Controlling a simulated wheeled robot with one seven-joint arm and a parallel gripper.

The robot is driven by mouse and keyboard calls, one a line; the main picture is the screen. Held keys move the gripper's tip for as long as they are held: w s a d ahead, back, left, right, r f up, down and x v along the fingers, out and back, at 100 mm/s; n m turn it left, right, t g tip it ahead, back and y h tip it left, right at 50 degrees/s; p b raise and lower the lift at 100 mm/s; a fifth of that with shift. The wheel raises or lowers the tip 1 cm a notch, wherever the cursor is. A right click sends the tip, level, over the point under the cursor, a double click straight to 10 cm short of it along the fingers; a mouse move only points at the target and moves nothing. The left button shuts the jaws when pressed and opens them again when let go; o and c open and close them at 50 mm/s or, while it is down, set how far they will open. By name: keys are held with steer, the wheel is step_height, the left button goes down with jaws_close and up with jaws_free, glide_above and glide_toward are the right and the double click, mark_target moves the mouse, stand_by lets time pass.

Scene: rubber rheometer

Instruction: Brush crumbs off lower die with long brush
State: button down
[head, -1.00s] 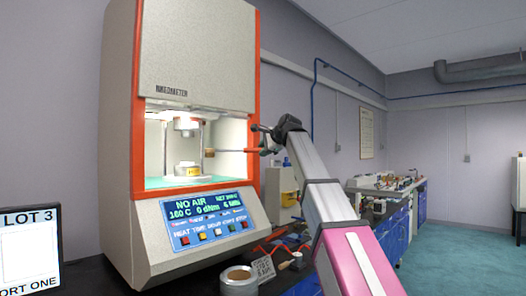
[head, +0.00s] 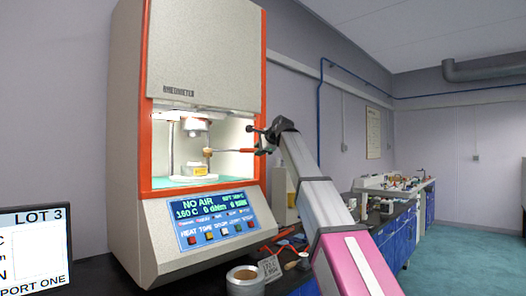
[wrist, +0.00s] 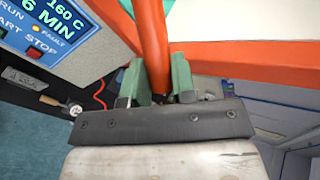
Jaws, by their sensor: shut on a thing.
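My gripper (wrist: 155,85) is shut on the long brush's orange-red handle (wrist: 154,40), with a green pad on each side. In the head view my gripper (head: 264,141) is just outside the chamber's right edge. The long brush (head: 232,151) reaches left into the lit chamber, roughly level. Its tan head (head: 208,152) appears above the right part of the lower die (head: 196,170); I cannot tell whether the bristles touch. The upper die (head: 195,127) hangs above with a gap. Crumbs are too small to make out.
The rheometer's orange frame (head: 257,100) borders the opening closely beside my gripper. Thin posts stand inside the chamber. A round tin (head: 245,283), a small card (head: 269,267) and red-handled tools sit on the bench in front. A lot screen (head: 35,250) stands at left.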

steer(key=w+a+f, duration=0.2)
steer(key=w+a, duration=0.5)
steer(key=a, duration=0.2)
steer(key=shift+w, duration=0.3)
stand_by(0.6)
steer(key=shift+f, duration=0.25)
stand_by(0.9)
steer(key=shift+w+a, duration=0.1)
steer(key=shift+w+a, duration=0.35)
steer(key=shift+w, duration=0.35)
steer(key=shift+w+a, duration=0.3)
steer(key=shift+w, duration=0.35)
stand_by(3.9)
